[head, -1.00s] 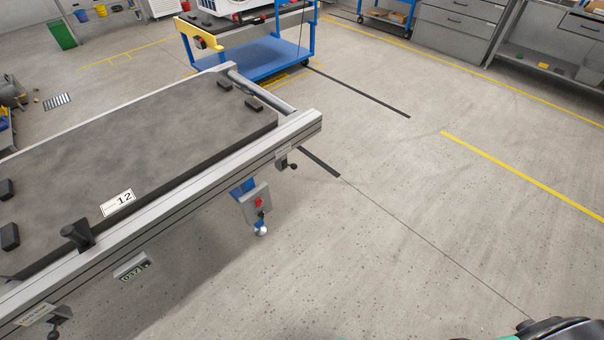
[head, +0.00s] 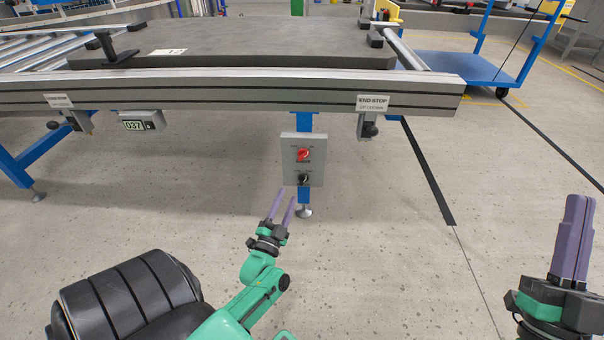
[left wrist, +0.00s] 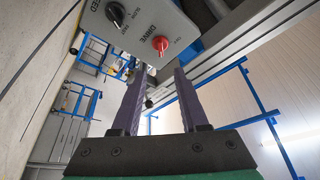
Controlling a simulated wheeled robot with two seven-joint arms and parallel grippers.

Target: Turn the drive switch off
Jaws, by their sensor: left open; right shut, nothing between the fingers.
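The drive switch is a red knob (head: 304,155) on a grey control box (head: 289,160) below the conveyor's front rail. In the left wrist view the red knob (left wrist: 160,44) has the word DRIVE beside it. A black knob (head: 304,179) sits below it and also shows in the left wrist view (left wrist: 115,14). My left gripper (head: 283,198) is open and empty, in front of and just below the box, apart from both knobs. Its fingers (left wrist: 160,75) point toward the box in the left wrist view. My right gripper (head: 578,198) is shut and empty at the far right, pointing up.
The conveyor rail (head: 230,97) runs above the box, with an end-stop device (head: 368,126) to its right and a small 037 display unit (head: 141,121) to its left. A blue leg (head: 305,122) stands behind the box. The floor in front is clear.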

